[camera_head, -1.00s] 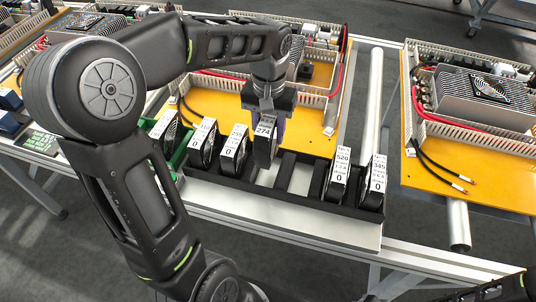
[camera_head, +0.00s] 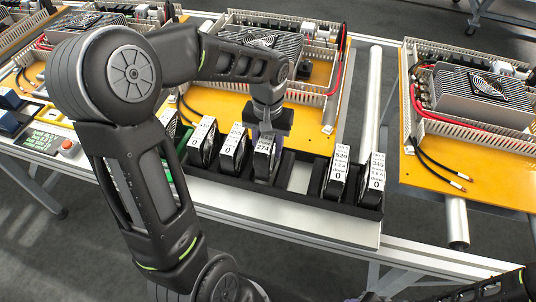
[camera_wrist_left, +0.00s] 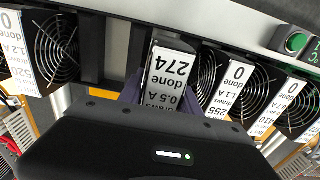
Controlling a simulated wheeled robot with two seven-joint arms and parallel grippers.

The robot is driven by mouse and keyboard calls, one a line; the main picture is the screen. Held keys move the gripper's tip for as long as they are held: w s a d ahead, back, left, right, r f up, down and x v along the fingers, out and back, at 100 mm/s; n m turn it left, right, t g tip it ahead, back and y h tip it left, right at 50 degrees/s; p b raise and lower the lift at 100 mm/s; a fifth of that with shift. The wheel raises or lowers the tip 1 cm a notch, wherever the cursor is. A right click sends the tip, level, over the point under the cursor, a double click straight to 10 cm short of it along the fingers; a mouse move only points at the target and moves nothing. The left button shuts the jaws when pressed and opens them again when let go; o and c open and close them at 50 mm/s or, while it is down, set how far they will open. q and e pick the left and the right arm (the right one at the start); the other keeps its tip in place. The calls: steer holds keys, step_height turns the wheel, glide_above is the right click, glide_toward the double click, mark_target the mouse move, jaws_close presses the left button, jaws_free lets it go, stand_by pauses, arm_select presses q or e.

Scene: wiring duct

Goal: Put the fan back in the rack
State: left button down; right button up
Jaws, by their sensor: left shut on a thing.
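My left gripper (camera_head: 265,136) is shut on a black fan (camera_head: 263,163) whose white label reads 274, also seen in the left wrist view (camera_wrist_left: 167,75). The fan is upright, with its lower part down in the black rack (camera_head: 285,197), in line with the fans beside it. Whether it rests on the slot's bottom is hidden. To its left in the head view stand labelled fans (camera_head: 232,150) and (camera_head: 202,145). To its right, past an open gap (camera_head: 300,178), stand fans marked 520 (camera_head: 337,178) and 345 (camera_head: 372,182).
A green holder (camera_head: 182,168) with a fan stands at the rack's left end. Orange panels (camera_head: 215,100) with wiring ducts and power units lie behind the rack. A red button (camera_head: 68,147) and a green screen (camera_head: 38,142) are at the far left.

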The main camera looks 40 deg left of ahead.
arm_select(q)
steer(key=shift+f, duration=1.85)
steer(key=shift+f, duration=0.1)
steer(key=shift+f, duration=0.15)
steer(key=c, duration=0.8)
jaws_free()
steer(key=shift+c, duration=0.2)
steer(key=shift+r, duration=0.2)
step_height(320, 180, up, 12)
steer(key=shift+r, duration=0.1)
